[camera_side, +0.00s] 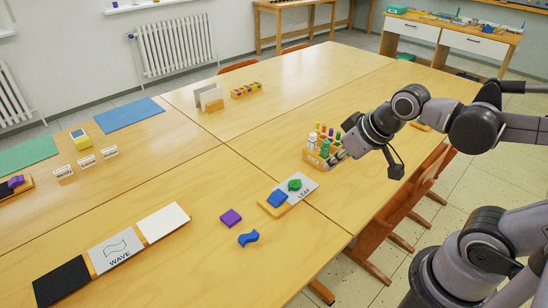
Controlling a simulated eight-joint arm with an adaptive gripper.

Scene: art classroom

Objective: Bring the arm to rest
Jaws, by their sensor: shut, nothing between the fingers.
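My gripper (342,156) is at the right of the tables, pointing down and left beside a wooden rack (322,160) that holds several coloured markers. The fingers are small here and partly merge with the rack's right end; they look shut and empty. I cannot tell whether they touch the rack. My arm reaches in from the right edge of the view.
A card marked LEAF (305,190) carries green and blue pieces. A purple block (231,217) and a blue wavy piece (248,238) lie loose nearby. A WAVE card (117,249) lies front left. Chairs (385,215) stand along the right edge.

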